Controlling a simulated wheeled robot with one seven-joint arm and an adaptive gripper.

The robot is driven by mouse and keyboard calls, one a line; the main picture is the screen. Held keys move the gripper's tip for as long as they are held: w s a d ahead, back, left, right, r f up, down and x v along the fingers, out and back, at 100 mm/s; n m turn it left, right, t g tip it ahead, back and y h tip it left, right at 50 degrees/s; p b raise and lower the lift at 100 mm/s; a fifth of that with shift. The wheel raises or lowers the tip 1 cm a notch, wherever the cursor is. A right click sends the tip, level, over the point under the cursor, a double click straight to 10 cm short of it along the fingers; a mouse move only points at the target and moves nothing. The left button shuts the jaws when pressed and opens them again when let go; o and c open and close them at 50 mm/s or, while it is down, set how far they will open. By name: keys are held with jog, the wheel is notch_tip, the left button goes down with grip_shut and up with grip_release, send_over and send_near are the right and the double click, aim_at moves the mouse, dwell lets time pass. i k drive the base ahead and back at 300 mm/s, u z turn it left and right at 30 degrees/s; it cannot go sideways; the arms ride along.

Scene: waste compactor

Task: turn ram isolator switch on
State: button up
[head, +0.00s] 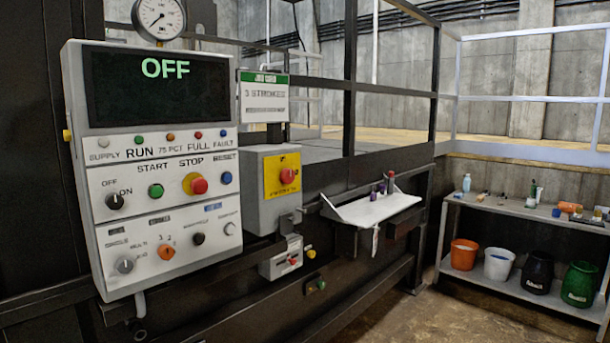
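A grey box (257,210) right of the control panel carries a red knob (287,175) on a yellow plate (272,184). It looks like an isolator switch, but its small lettering is too blurred to read, and I cannot tell its setting. The white control panel (160,230) has a dark display (150,95) reading OFF in green. A black knob (115,201) marked OFF and ON sits at the panel's left. An orange selector (166,252) and a grey knob (124,265) are lower down. My gripper is not in view.
A round gauge (159,18) sits above the panel. A sign (263,98) reads 3 STROKES. A small box (282,259) is below the grey box. A white shelf (375,208) juts out to the right. A rack (520,212) with buckets stands far right, beside open floor.

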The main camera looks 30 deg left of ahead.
aim_at(287, 177)
jog(key=i, duration=0.85)
jog(key=u, duration=1.35)
